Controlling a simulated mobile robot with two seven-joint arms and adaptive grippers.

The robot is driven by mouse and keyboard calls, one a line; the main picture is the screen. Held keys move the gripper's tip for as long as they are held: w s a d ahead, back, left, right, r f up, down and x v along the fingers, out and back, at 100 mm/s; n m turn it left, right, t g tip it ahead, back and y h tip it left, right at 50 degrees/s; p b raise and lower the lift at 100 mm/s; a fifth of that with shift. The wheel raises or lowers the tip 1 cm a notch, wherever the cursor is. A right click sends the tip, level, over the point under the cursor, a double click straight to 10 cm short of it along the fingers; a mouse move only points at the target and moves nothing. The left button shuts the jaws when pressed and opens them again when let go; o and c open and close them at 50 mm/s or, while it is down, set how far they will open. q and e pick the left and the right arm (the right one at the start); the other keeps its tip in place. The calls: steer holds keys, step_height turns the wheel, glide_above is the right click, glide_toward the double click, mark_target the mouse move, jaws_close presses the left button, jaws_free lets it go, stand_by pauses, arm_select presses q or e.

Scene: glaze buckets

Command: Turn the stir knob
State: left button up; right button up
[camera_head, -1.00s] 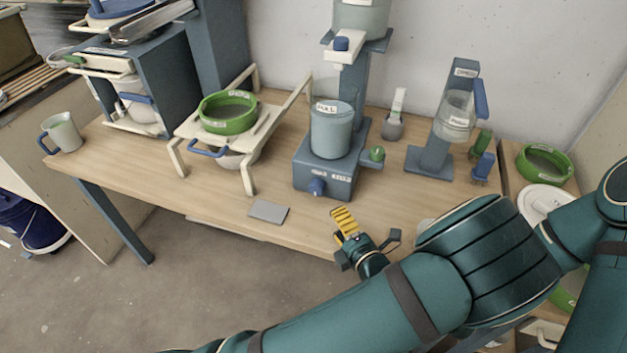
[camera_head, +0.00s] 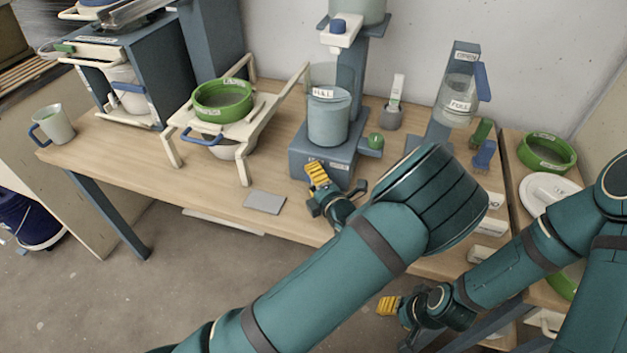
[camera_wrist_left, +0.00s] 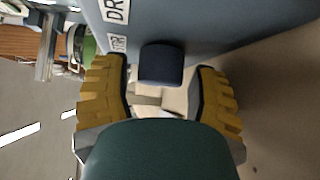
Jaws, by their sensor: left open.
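The stir knob (camera_wrist_left: 160,64) is a dark blue block on the front face of the blue-grey mixer base (camera_head: 298,162). In the left wrist view it sits between the two yellow-padded fingers of my left gripper (camera_wrist_left: 160,88), with gaps on both sides. My left gripper (camera_head: 336,184) is open in front of the base and hides the knob in the head view. A bucket labelled FULL (camera_head: 328,122) stands on the base. My right gripper (camera_head: 402,308) is low at the bottom, right of centre, below the table edge; its opening is unclear.
A green knob (camera_head: 375,141) sticks out right of the base. A grey plate (camera_head: 265,202) lies near the table's front edge. A white stand with a green ring (camera_head: 222,103) is at the left. A cup stand (camera_head: 458,100) is at the right.

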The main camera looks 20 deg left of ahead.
arm_select(q)
steer(key=shift+w+a, duration=0.15)
steer(key=shift+w, duration=0.05)
steer(key=c, duration=0.9)
